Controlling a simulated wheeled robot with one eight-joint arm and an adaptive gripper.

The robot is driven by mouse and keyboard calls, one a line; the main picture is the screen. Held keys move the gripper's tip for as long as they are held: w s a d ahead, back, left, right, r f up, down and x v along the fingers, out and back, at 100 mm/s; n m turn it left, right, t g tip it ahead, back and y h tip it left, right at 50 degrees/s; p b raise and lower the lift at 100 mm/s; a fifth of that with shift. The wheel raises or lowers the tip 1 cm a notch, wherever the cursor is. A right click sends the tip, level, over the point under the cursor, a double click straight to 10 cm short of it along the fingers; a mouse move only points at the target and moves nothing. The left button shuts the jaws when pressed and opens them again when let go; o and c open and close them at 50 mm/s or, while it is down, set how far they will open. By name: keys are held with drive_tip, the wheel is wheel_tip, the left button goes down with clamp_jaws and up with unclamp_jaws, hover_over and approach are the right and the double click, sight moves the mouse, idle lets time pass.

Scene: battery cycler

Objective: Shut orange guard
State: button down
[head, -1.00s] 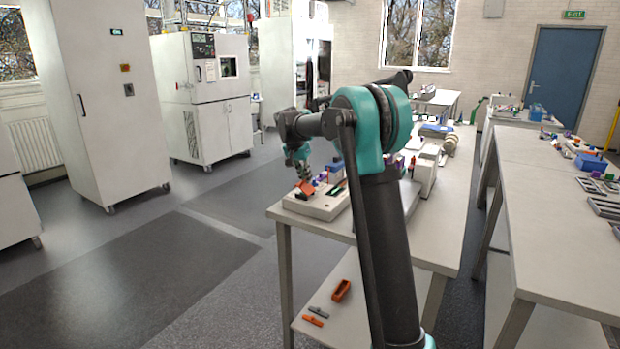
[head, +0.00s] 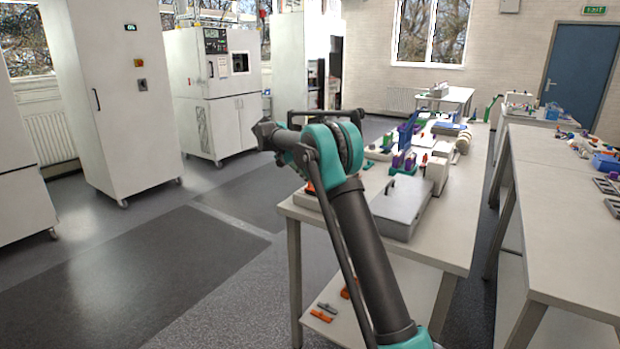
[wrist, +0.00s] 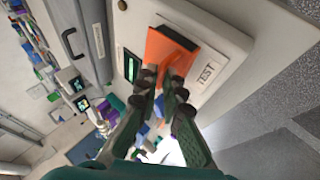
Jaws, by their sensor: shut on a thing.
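The orange guard (wrist: 168,50) is on the face of a pale box (wrist: 235,44), beside a TEST label (wrist: 206,73). Its lip stands out toward my gripper (wrist: 165,85), whose two dark fingers are closed on that edge. How far the guard is tilted from the box face is hard to tell. In the head view only a sliver of the guard (head: 309,187) shows beside my arm. My gripper is hidden behind the arm there.
A green display (wrist: 131,66) and a black knob (wrist: 122,5) are on the box beside the guard. A grey lidded case (head: 401,208) stands close by on the bench (head: 437,243). Colored parts crowd the bench farther back. The floor at left is clear.

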drive_tip(key=shift+f, duration=0.1)
drive_tip(key=c, duration=1.9)
unclamp_jaws()
drive_tip(key=v, duration=1.2)
